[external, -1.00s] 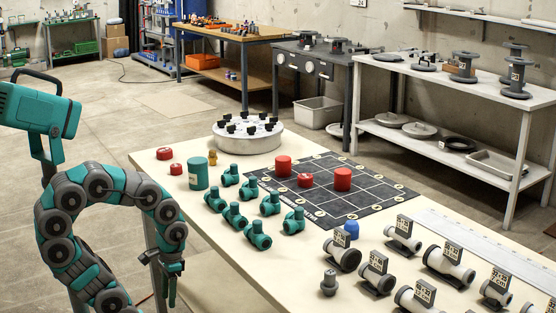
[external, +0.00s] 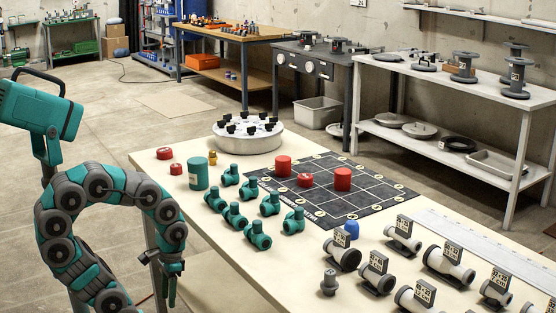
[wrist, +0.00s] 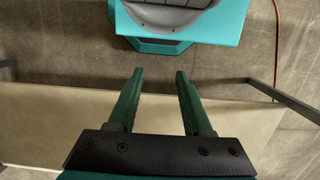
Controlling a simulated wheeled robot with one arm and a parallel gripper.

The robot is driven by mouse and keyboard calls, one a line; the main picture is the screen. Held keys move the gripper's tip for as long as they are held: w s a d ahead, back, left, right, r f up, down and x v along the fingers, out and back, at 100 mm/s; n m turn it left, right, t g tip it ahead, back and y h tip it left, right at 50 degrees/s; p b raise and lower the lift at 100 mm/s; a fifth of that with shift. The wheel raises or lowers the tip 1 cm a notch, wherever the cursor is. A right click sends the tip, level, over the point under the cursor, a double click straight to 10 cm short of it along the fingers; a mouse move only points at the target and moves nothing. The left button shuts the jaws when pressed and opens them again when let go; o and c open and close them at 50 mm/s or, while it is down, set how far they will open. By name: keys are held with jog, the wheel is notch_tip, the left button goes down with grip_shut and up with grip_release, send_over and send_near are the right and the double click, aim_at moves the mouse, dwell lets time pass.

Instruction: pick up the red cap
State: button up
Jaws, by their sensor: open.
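Several red pieces are on the white table, and I cannot tell which is the red cap. A flat red piece (external: 164,153) and a smaller red piece (external: 176,169) lie at the table's left end. On the dark grid mat (external: 355,208) stand a tall red piece (external: 283,166), a short red piece (external: 305,180) and another tall red piece (external: 343,179). My gripper (external: 171,285) hangs pointing down at the table's near left edge, apart from all of them. In the wrist view my gripper (wrist: 158,75) is open, with nothing between its fingers.
A teal can (external: 199,173), a small brass piece (external: 212,158) and several teal valve bodies (external: 270,204) stand near the red pieces. A round white tray (external: 247,138) with black knobs is behind. Grey pipe parts (external: 376,275) and a blue piece (external: 352,229) occupy the right.

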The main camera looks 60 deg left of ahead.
jog(key=o, duration=0.6)
jog(key=shift+o, duration=0.2)
jog(key=w+a+r+n+t+h+p, duration=0.1)
jog(key=w+r+n, duration=0.15)
jog(key=r, duration=0.45)
jog(key=w+a+r+n+t+h+p, duration=0.1)
jog(key=w+a+r, duration=0.15)
jog(key=r, duration=0.55)
jog(key=w+a+r+n+t+y, duration=0.2)
jog(key=w+a+r+t+y, duration=0.15)
jog(key=a+r, duration=0.75)
jog(key=w+a+r+n+t+y+b, duration=0.1)
jog(key=w+a+r+y, duration=0.1)
jog(key=w+a+r, duration=0.3)
jog(key=w+a+r+n+y+b, duration=0.2)
jog(key=w+a, duration=0.5)
jog(key=n+g+b, duration=0.1)
jog(key=n+b, duration=0.1)
jog(key=n, duration=0.1)
send_near(175, 165)
jog(key=shift+h+x, duration=0.25)
jog(key=shift+x, duration=0.75)
jog(key=shift+p+x, duration=0.3)
jog(key=shift+x, duration=3.25)
